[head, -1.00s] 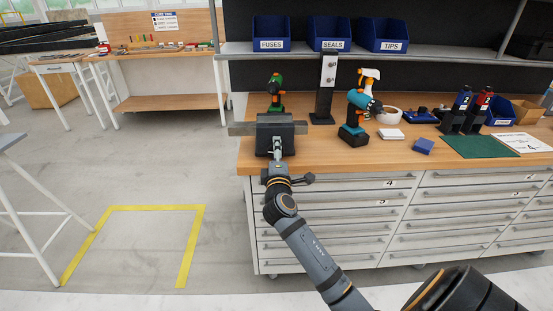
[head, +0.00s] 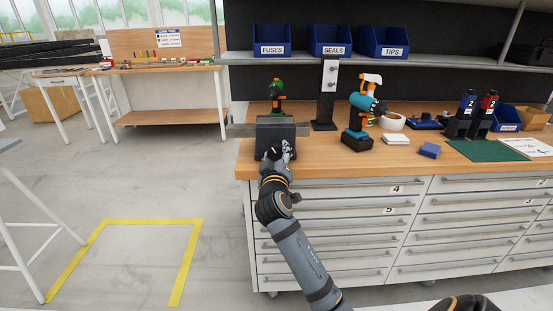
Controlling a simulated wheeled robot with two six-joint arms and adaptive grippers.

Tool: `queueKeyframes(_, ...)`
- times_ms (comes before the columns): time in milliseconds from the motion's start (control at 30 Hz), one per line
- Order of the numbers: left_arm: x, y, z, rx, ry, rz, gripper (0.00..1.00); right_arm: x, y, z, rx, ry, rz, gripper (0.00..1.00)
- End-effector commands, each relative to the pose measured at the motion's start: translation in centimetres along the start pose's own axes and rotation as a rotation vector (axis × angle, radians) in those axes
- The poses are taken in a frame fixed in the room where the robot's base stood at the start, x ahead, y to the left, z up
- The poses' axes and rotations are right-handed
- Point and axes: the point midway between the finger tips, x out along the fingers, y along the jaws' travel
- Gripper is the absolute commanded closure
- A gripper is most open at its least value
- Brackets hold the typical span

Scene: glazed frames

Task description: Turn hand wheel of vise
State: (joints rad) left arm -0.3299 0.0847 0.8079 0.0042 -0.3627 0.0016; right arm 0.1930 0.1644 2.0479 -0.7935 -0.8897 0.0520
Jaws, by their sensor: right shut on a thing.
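The grey vise (head: 270,133) stands on the front left corner of the wooden workbench. My right arm reaches up from the bottom to the vise's front. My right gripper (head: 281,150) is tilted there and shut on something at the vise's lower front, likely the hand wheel. The gripper and wrist cover that part, so the wheel itself cannot be made out. A small dark knob (head: 296,197) shows beside my wrist; I cannot tell what it belongs to. My left gripper is not in view.
The workbench (head: 315,160) has a green-and-black drill (head: 276,95) behind the vise. A black post (head: 326,105) rises behind.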

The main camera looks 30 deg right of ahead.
Motion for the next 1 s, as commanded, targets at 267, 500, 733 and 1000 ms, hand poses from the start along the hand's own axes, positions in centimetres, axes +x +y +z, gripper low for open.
queueKeyframes(267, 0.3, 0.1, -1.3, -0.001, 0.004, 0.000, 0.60, -0.1, -0.5, 0.6, 0.100, -0.022, -0.007, 0.81)
queueKeyframes(500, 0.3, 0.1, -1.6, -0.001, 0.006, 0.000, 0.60, -0.1, -0.5, 0.6, 0.128, -0.026, -0.008, 0.81)
queueKeyframes(733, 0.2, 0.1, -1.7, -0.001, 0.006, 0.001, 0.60, -0.1, -0.5, 0.6, 0.129, -0.027, -0.009, 0.81)
queueKeyframes(1000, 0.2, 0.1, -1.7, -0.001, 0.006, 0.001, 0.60, -0.1, -0.4, 0.5, 0.128, -0.024, -0.007, 0.27)
